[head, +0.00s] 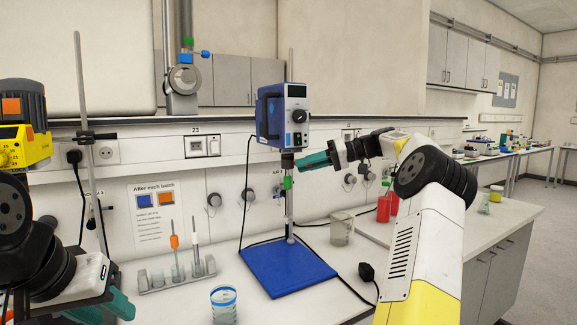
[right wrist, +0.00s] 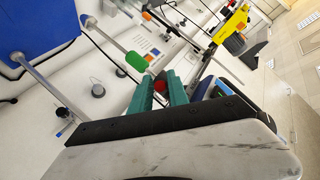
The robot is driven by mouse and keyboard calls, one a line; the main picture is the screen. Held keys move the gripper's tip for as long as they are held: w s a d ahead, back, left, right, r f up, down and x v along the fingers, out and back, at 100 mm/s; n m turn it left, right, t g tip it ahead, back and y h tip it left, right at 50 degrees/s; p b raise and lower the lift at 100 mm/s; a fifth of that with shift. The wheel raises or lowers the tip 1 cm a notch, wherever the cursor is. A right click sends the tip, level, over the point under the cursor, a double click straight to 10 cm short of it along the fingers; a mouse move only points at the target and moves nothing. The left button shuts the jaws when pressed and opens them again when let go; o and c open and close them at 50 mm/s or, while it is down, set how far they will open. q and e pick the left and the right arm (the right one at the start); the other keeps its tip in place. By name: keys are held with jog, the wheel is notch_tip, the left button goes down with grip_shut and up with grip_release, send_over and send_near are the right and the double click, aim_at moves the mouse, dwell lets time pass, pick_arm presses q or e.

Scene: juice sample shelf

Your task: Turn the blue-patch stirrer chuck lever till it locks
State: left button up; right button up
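The blue stirrer (head: 283,112) is on a rod above a blue base plate (head: 290,268); a blue patch (head: 297,139) shows low on its front. Its dark chuck (head: 288,160) hangs beneath, with a green sleeve (head: 287,183) below; the sleeve also shows in the right wrist view (right wrist: 136,61). My right gripper (head: 304,161) reaches the chuck from the right. In the right wrist view its teal fingers close narrowly around a small red piece (right wrist: 160,86), apparently the chuck lever; its angle is hidden. My left gripper (head: 118,306) is low at left, partly cut off.
A yellow stirrer (head: 30,143) with an orange patch stands at far left. A sample rack (head: 178,278), a blue-rimmed beaker (head: 223,303) and a glass beaker (head: 341,229) stand on the bench. Red bottles (head: 383,208) are behind my right arm. A black cable runs beside the base plate.

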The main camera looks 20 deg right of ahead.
jog(key=shift+o, duration=0.6)
jog(key=v, duration=0.7)
jog(key=shift+s+d, duration=0.2)
jog(key=shift+d, duration=0.15)
jog(key=shift+r, duration=0.15)
